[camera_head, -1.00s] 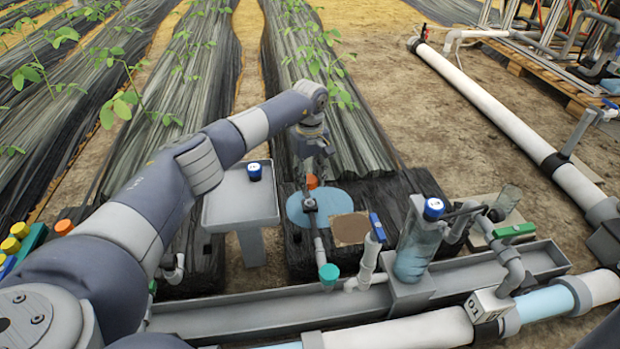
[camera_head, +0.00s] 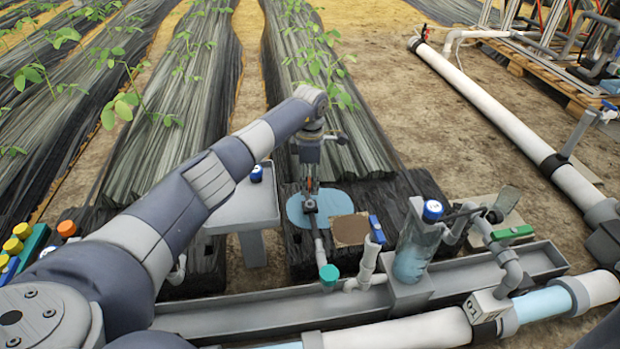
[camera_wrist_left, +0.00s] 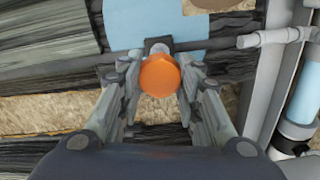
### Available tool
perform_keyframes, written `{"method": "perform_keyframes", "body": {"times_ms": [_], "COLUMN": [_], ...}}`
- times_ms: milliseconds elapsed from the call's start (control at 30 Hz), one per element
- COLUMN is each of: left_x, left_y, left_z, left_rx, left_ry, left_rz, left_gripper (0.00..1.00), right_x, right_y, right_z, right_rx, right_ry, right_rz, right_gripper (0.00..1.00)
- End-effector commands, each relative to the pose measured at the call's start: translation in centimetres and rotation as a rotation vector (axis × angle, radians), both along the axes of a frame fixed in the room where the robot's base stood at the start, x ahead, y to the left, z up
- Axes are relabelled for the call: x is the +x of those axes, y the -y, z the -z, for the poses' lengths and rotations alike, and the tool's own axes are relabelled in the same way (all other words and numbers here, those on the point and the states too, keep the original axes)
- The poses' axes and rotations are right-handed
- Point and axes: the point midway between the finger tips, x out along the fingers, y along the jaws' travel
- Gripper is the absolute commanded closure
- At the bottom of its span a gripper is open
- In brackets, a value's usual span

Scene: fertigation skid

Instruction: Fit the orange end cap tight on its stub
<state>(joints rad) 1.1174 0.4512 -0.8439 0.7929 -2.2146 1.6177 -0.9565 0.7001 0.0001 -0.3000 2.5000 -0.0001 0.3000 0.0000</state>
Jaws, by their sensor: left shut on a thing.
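The orange end cap (camera_wrist_left: 160,77) sits between the fingers of my left gripper (camera_wrist_left: 160,70) in the left wrist view. The gripper is shut on it. In the head view my left gripper (camera_head: 311,176) points down above the blue round patch, and only a sliver of orange shows between its fingers. A grey pipe end fitting (camera_head: 310,206) lies just below the gripper, and it shows just beyond the cap in the left wrist view (camera_wrist_left: 158,46). I cannot tell whether the cap touches the stub, as the cap and fingers hide the joint. My right gripper is not in view.
A grey stand (camera_head: 245,208) with a blue-capped item (camera_head: 257,173) is left of the gripper. A clear bottle (camera_head: 413,254), a blue-handled valve (camera_head: 376,229) and a teal cap (camera_head: 329,273) are nearby. Another orange cap (camera_head: 67,229) is far left. A long gutter (camera_head: 245,310) runs in front.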

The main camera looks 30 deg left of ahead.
Motion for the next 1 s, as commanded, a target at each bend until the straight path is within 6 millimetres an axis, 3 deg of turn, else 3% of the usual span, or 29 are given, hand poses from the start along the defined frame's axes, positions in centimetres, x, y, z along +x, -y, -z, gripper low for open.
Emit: {"method": "perform_keyframes", "body": {"times_ms": [533,733,1000], "left_x": [0.0,0.0,0.0], "left_y": [0.2,0.0,0.0], "left_z": [0.7,2.7,3.4], "left_rx": [-0.003,0.002,0.001], "left_ry": [0.000,0.001,0.001], "left_rz": [-0.726,-0.734,-0.732], "left_gripper": [0.91,0.91,0.91], "right_x": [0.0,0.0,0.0], "right_y": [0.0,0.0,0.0], "right_z": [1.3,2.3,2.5], "right_rx": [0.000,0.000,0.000], "right_ry": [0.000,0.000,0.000], "right_rz": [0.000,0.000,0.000], "right_gripper": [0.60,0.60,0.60]}}
